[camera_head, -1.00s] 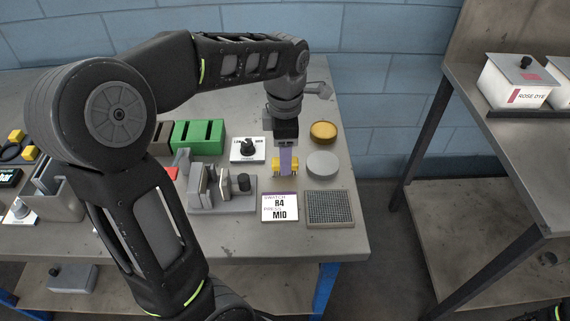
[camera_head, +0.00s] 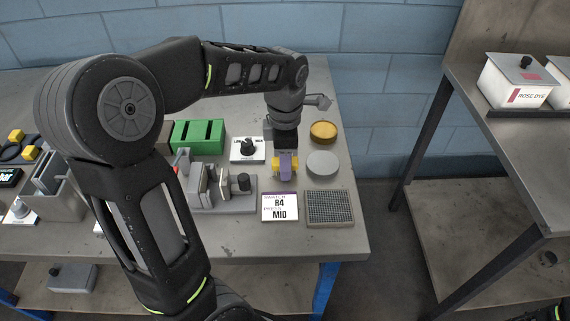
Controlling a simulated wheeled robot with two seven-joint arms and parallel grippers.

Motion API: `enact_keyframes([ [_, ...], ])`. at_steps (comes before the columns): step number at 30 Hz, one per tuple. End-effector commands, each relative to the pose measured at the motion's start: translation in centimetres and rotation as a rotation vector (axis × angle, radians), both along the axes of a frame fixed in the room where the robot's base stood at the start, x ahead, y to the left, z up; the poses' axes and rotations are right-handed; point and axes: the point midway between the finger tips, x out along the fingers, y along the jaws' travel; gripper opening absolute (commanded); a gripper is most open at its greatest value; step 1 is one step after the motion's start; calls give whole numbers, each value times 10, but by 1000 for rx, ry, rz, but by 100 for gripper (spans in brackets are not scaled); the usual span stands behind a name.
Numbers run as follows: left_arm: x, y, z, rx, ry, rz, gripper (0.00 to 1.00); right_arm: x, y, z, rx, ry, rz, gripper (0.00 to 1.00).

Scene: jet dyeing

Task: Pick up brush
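A small purple-and-yellow object (camera_head: 286,167), which seems to be the brush, is on the table between the dial box and the round grey disc. Its yellow parts show on both sides of a purple middle. My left gripper (camera_head: 285,150) points down right over it, with its dark body at or just above the object's top. The fingertips are hidden or too small to make out, so I cannot tell whether they are open or closed on it. My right gripper is not in view.
A round grey disc (camera_head: 322,163), a yellow round dish (camera_head: 323,131) and a dark mesh pad (camera_head: 330,208) lie close to the right. A label card (camera_head: 280,207), a grey holder (camera_head: 225,203), a dial box (camera_head: 248,150) and a green block (camera_head: 199,136) crowd the front and left.

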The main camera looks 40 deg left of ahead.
Motion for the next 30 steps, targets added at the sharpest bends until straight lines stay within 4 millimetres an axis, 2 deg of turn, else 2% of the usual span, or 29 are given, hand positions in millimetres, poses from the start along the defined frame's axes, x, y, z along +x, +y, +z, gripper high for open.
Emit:
enact_keyframes([
  [2, 0, 0, 0, 0, 0, 0, 33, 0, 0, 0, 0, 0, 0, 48],
  [14, 0, 0, 0, 0, 0, 0, 0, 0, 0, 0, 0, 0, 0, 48],
  [26, 0, 0, 1, 0, 0, 0, 0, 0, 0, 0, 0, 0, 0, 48],
  [30, 1, 0, 10, 0, -4, 0, 0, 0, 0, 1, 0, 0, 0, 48],
])
